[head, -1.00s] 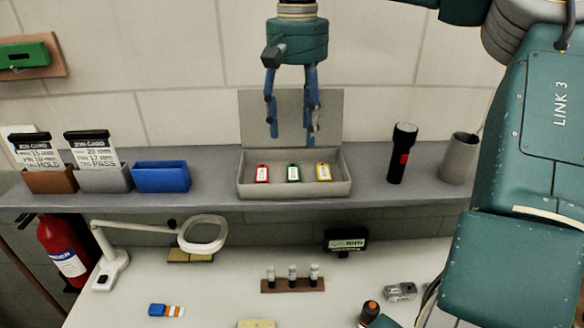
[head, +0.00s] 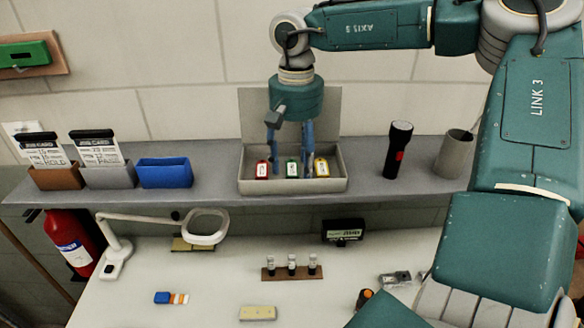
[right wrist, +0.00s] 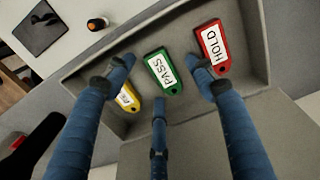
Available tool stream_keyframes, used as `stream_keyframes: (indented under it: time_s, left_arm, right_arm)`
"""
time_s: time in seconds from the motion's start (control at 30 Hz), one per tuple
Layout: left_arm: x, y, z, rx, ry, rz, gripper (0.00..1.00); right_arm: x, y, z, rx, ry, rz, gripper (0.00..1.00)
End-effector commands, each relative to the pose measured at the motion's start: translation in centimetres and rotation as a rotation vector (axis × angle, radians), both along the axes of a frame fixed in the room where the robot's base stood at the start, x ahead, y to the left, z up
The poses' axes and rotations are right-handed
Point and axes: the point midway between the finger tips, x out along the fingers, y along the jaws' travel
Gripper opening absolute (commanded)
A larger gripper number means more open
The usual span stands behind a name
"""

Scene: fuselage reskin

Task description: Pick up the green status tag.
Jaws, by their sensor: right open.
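The green status tag (head: 292,169) lies in an open grey box (head: 320,186) on the shelf, between a red tag (head: 262,170) and a yellow tag (head: 321,168). In the right wrist view the green tag (right wrist: 161,72) reads PASS, the red tag (right wrist: 212,48) reads HOLD, and the yellow tag (right wrist: 127,98) is partly covered by a finger. My right gripper (head: 290,172) points down into the box with its blue fingers apart. In the right wrist view the open fingers (right wrist: 161,80) stand around the green tag with nothing held. My left gripper is not in view.
The box's raised lid (head: 327,115) stands behind the gripper. A blue bin (head: 164,173) stands left on the shelf; a black flashlight (head: 398,150) and a grey cup (head: 455,154) stand right. A magnifier lamp (head: 205,228) and a vial rack (head: 290,272) are on the bench below.

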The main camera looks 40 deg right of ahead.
Motion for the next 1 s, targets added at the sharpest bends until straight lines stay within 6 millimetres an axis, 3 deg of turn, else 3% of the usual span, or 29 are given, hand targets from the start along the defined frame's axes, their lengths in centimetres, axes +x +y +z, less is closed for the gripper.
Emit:
stream_keyframes:
  time_s: [0.03,0.2,0.73,0.87,1.0]
  left_arm:
    - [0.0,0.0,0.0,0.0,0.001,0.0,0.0]
    - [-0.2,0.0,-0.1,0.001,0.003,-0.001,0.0]
    - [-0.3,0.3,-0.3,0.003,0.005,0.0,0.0]
    - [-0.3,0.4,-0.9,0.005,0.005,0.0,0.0]
    - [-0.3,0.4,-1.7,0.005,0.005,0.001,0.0]
  right_arm:
    - [0.0,0.0,0.0,0.0,0.0,0.0,0.53]
    - [0.0,0.0,0.0,0.0,0.0,0.0,0.19]
    - [0.1,0.0,0.7,0.0,-0.003,-0.001,0.18]
    - [0.1,0.0,2.0,-0.001,-0.004,-0.001,0.18]
    - [0.2,0.0,4.7,-0.002,-0.007,-0.002,0.18]
